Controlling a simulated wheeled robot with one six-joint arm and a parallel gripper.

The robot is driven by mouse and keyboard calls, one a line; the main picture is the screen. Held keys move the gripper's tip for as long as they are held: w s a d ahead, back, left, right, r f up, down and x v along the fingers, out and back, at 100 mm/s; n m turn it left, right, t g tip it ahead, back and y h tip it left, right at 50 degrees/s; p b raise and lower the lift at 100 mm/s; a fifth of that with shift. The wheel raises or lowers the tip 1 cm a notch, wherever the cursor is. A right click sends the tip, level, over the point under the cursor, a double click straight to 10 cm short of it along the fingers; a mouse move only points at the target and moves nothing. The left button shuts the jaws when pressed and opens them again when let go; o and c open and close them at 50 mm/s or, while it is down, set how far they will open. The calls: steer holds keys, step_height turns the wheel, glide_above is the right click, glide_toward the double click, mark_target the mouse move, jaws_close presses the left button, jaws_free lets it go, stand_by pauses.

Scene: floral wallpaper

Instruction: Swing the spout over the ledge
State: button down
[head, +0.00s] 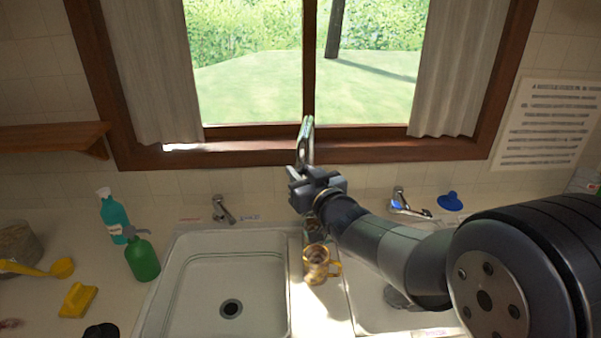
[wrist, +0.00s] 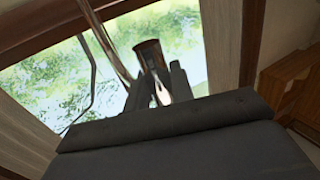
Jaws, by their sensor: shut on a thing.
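The metal spout (head: 306,141) stands up in front of the window's middle bar in the head view, at the far end of my gripper (head: 304,180). My gripper and forearm hide the faucet's base and part of the ledge (head: 309,300) between the two basins. The wooden window sill (head: 240,153) lies behind the spout.
A gold mug (head: 316,264) stands on the ledge below my gripper. The left basin (head: 232,275) is empty. A small tap (head: 222,209) is behind it, another tap (head: 405,205) behind the right basin. A teal bottle (head: 114,218) and green bottle (head: 142,259) stand left.

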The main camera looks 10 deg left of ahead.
steer(key=d, duration=0.4)
steer(key=shift+w+d, duration=0.2)
steer(key=shift+w, duration=0.15)
steer(key=c, duration=1.3)
jaws_free()
steer(key=b+v, duration=0.1)
steer(key=v, duration=0.9)
steer(key=shift+s+d+b, duration=0.3)
steer(key=shift+b, duration=0.05)
steer(key=shift+w, duration=0.1)
